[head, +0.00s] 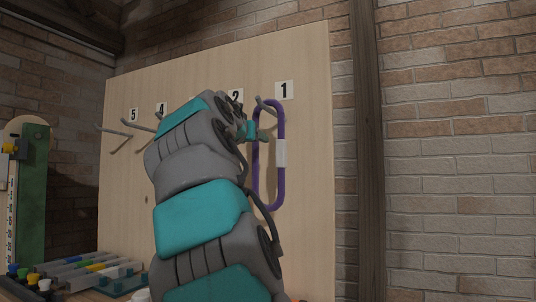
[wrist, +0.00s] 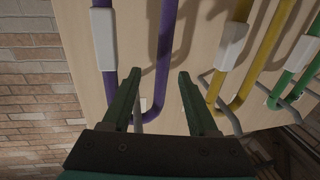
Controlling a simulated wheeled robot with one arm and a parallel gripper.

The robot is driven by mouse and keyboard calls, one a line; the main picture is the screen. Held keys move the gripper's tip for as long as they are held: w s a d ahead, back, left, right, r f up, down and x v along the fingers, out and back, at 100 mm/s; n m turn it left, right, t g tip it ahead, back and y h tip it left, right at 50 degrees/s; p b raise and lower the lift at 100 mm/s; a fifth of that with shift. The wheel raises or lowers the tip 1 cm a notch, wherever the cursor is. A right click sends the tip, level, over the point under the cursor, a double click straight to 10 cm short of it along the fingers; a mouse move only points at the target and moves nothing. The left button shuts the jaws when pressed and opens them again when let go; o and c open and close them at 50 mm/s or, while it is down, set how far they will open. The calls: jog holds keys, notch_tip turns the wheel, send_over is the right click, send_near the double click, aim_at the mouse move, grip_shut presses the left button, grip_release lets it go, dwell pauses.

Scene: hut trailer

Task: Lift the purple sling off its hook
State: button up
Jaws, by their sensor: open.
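The purple sling (head: 280,187) is a long closed loop with a white band on its right side. It hangs upright on the hook (head: 265,105) under label 1 on the wooden board. My gripper (head: 262,134) is at the sling's upper left part, just below the hook. In the wrist view my gripper (wrist: 160,73) is open, with its two dark green fingers apart. One strand of the purple sling (wrist: 166,35) shows between the fingertips; whether it lies within their depth I cannot tell. The left finger partly hides the loop's hook end.
In the wrist view a yellow sling (wrist: 243,87) and a green sling (wrist: 299,70) hang to the right of my gripper. Bare hooks (head: 115,132) stick out at the board's left. Coloured tools (head: 75,268) lie at the lower left. A dark post (head: 367,150) stands right of the board.

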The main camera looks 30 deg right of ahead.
aim_at(256, 143)
jog(key=x, duration=0.4)
jog(key=shift+w+d+f+p, duration=0.1)
jog(key=shift+d+f+p, duration=0.2)
jog(key=shift+p, duration=0.1)
jog(key=shift+a, duration=0.1)
grip_shut()
